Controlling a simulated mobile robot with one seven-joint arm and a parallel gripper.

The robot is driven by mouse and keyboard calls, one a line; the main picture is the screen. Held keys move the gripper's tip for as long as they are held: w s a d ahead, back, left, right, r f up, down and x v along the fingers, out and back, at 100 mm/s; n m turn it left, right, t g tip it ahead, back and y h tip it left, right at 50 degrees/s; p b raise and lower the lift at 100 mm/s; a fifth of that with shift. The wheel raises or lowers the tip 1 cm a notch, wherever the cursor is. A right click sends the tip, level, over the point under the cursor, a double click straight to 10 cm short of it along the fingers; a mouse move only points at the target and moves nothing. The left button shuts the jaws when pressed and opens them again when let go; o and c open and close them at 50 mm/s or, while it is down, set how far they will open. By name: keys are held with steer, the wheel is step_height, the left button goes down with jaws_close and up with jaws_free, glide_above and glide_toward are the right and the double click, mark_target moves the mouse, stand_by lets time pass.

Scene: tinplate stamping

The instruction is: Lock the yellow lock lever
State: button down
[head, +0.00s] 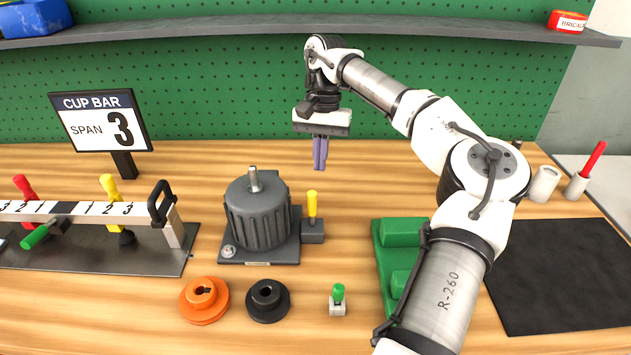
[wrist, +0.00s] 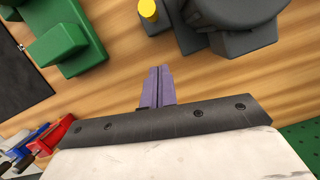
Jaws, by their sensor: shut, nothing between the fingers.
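A yellow lever (head: 312,204) stands upright on a small dark block (head: 313,231) just right of the grey motor-like housing (head: 258,215). Its yellow end (wrist: 148,9) shows at the top edge of the wrist view. A second yellow handle (head: 110,188) stands on the numbered bar fixture at the left; the frames do not show which one is the lock lever. My gripper (head: 320,168) points down with its purple fingers together and empty. It is above and behind the yellow lever by the housing, apart from it. The fingers (wrist: 156,88) also show in the wrist view.
An orange hub (head: 204,298), a black hub (head: 268,299) and a small green-topped switch (head: 338,300) lie in front. A green fixture (head: 400,233) is partly hidden by my arm. A black mat (head: 560,275) lies right. The shelf (head: 300,27) overhangs the back.

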mark_target(312, 208)
steer(key=shift+s+a+f+p, duration=0.15)
steer(key=shift+s+f+p, duration=0.15)
steer(key=shift+s+f, duration=0.4)
steer(key=shift+s+a+f+p, duration=0.25)
steer(key=shift+s+f, duration=0.1)
steer(key=shift+s, duration=0.5)
steer(key=shift+s+a+f+p, duration=0.1)
steer(key=shift+s+f+p, duration=0.2)
steer(key=shift+s+f, duration=0.4)
steer(key=shift+s+r, duration=0.15)
steer(key=shift+d, duration=0.1)
steer(key=shift+s+t+b, duration=0.25)
steer(key=shift+t+b, duration=0.45)
steer(key=shift+t, duration=0.1)
